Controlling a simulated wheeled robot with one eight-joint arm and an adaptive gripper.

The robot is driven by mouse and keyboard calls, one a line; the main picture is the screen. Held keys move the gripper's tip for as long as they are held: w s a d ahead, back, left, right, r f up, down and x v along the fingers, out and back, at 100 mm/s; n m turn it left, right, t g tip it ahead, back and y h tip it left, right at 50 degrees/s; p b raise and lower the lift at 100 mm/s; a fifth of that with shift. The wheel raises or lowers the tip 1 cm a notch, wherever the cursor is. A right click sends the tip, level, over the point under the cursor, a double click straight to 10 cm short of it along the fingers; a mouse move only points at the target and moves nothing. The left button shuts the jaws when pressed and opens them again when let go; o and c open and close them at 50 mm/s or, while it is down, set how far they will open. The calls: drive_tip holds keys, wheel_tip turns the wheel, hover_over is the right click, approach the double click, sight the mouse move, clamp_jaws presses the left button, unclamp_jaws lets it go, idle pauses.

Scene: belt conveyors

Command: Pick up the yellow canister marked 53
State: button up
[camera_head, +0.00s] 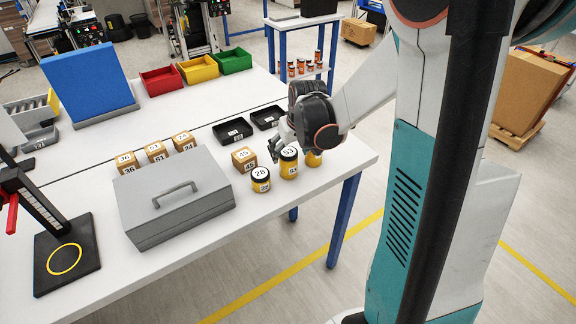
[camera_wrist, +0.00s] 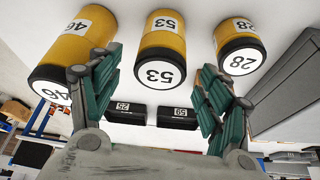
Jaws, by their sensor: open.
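The yellow canister marked 53 (camera_head: 289,167) stands upright on the white table, with a black lid and white number labels. In the wrist view the canister marked 53 (camera_wrist: 163,55) is in the middle, ahead of and between my fingers. My gripper (camera_head: 277,148) is open and empty beside its lid; its teal finger pads show in the wrist view (camera_wrist: 157,95). I see no contact with the canister. A canister marked 28 (camera_head: 260,182) stands on its left, and one marked 46 (camera_wrist: 82,48) is on the other side, partly hidden by my arm in the head view.
A grey case (camera_head: 176,203) with a handle lies left of the canisters. Small cardboard boxes, one marked 45 (camera_head: 245,159), and black trays (camera_head: 232,132) are close behind. The table's right edge is near. Red, yellow and green bins stand farther back.

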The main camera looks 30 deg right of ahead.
drive_tip(key=x, duration=0.2)
drive_tip(key=shift+w+f, duration=0.15)
drive_tip(key=shift+f, duration=0.05)
drive_tip(key=c, duration=1.3)
drive_tip(key=shift+o, duration=0.2)
drive_tip(key=shift+r, duration=0.1)
